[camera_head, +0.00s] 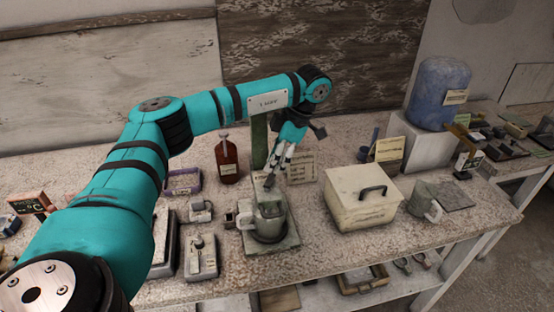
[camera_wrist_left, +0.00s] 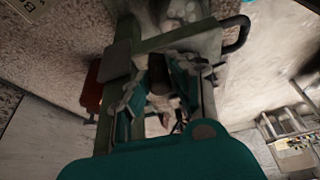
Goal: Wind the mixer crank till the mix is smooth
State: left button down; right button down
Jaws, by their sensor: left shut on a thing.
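The mixer is a green stand with an upright column (camera_head: 259,140) and a base plate (camera_head: 290,241). A grey-green mug (camera_head: 269,224) with a handle stands on the base; the mix inside cannot be made out. My left gripper (camera_head: 279,163) is above the mug, just right of the column, fingers angled down. It is shut on what seems to be the mixer crank, mostly hidden by the fingers. In the left wrist view, the gripper (camera_wrist_left: 157,100) is close against the green frame (camera_wrist_left: 180,38) of the mixer. My right gripper is not in view.
A brown bottle (camera_head: 227,160) stands behind left of the mixer. A cream lidded box (camera_head: 362,198) with a dark handle stands to the right, with another mug (camera_head: 424,200) beyond it. Small scales (camera_head: 202,258) and trays crowd the left. A blue jug (camera_head: 438,92) stands at back right.

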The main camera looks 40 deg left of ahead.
pick_arm(q)
jog(key=shift+a+r, duration=0.1)
dwell(0.4)
jog(key=c, duration=1.2)
grip_release()
jog(key=shift+o, duration=0.2)
